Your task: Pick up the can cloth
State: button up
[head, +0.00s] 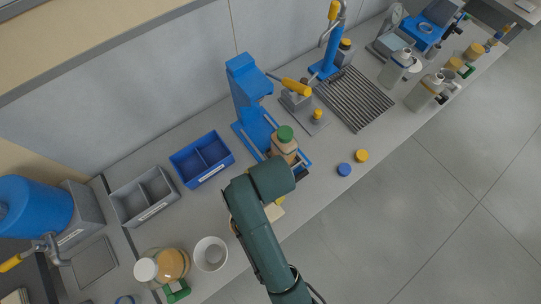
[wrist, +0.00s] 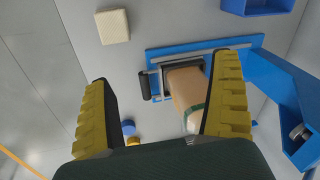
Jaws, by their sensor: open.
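My gripper (wrist: 166,80) is open in the wrist view, its two yellow fingers wide apart with nothing held between them. A cream, square, folded-looking pad (wrist: 113,27), which looks like the can cloth, lies flat on the grey bench beyond the left fingertip, apart from it. In the head view a cream piece (head: 275,213) shows beside my arm, partly covered by it. A tan container with a green cap (head: 285,141) stands at the blue stand; its tan body (wrist: 187,90) appears between the fingers in the wrist view. My gripper is mostly hidden behind my arm in the head view.
The blue stand (head: 247,92) rises behind the container. A blue divided bin (head: 203,161), a grey bin (head: 143,197), a white cup (head: 210,254) and a jar (head: 173,264) are to the left. Blue (head: 344,169) and yellow (head: 361,156) caps lie near the front edge.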

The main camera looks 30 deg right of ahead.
aim_at(274, 212)
jog(key=s+f+g, duration=0.1)
jog(key=f, duration=0.4)
jog(key=s+f+m+b, duration=0.1)
jog(key=s+f, duration=0.1)
jog(key=f, duration=0.4)
jog(key=s+f+m+g+b, duration=0.1)
jog(key=f, duration=0.4)
jog(key=shift+s+d+f+g, duration=0.2)
jog(key=shift+s+f+g, duration=0.05)
jog(key=shift+s+g, duration=0.1)
notch_tip(274, 212, down, 6)
jog(key=shift+s+a+r+b, duration=0.1)
jog(key=shift+a+b, duration=0.05)
jog(key=shift+b, duration=0.65)
jog(key=c, duration=1.3)
jog(key=shift+o, duration=0.2)
jog(key=shift+r, duration=0.15)
notch_tip(274, 212, up, 10)
jog(key=shift+f+p, duration=0.1)
jog(key=shift+p, duration=0.95)
